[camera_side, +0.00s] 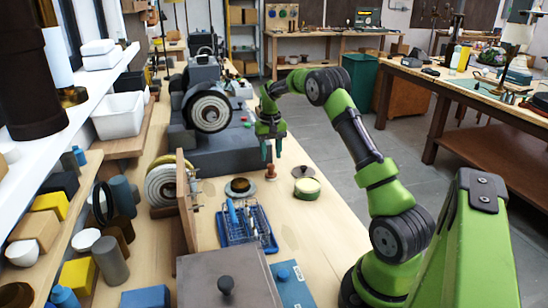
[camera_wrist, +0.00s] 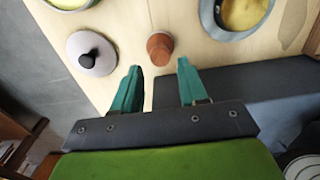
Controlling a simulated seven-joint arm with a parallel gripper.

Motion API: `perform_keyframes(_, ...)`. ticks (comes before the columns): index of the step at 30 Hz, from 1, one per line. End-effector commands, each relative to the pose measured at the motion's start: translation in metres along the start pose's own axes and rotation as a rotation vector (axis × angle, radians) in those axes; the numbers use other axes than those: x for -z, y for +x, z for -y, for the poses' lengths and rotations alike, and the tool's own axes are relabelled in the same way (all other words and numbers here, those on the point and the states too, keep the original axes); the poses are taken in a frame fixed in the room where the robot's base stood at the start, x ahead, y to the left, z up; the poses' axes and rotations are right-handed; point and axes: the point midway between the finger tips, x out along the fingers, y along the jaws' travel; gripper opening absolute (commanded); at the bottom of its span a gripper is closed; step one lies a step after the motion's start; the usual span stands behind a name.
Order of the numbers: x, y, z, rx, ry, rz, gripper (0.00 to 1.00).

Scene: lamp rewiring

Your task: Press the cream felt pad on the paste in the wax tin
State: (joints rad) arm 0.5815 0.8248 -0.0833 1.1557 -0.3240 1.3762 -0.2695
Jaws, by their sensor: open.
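My gripper (camera_side: 271,156) is open and empty, pointing down just above a small brown wooden knob (camera_side: 270,173) standing on the bench. In the wrist view the knob (camera_wrist: 160,46) lies beyond and between the two teal fingertips (camera_wrist: 159,68), apart from both. A cream felt pad is not distinguishable; the knob's underside is hidden. A round green tin (camera_side: 306,190) with a pale yellow surface, probably the wax tin, stands to the right of the knob in the side view. It is cut off at the wrist view's top left (camera_wrist: 70,3).
A grey lid with a black knob (camera_side: 302,171) lies close behind the tin. A blue tool tray (camera_side: 262,243) is nearer the camera; a grey machine (camera_side: 215,148) stands behind left. Bench right of the tray is clear.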

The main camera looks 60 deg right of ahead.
Motion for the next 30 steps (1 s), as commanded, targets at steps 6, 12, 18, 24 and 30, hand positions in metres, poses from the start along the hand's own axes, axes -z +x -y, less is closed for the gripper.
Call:
perform_keyframes(6,0.0,0.023,0.0,0.0,0.0,0.002,0.43)
perform_keyframes(12,0.0,0.041,0.0,0.0,0.0,0.002,0.43)
perform_keyframes(18,0.0,0.05,0.0,0.001,0.0,0.0,0.43)
perform_keyframes(24,0.0,0.053,0.0,0.001,0.001,-0.001,0.43)
perform_keyframes(30,0.0,0.053,0.0,0.001,0.0,-0.001,0.4)
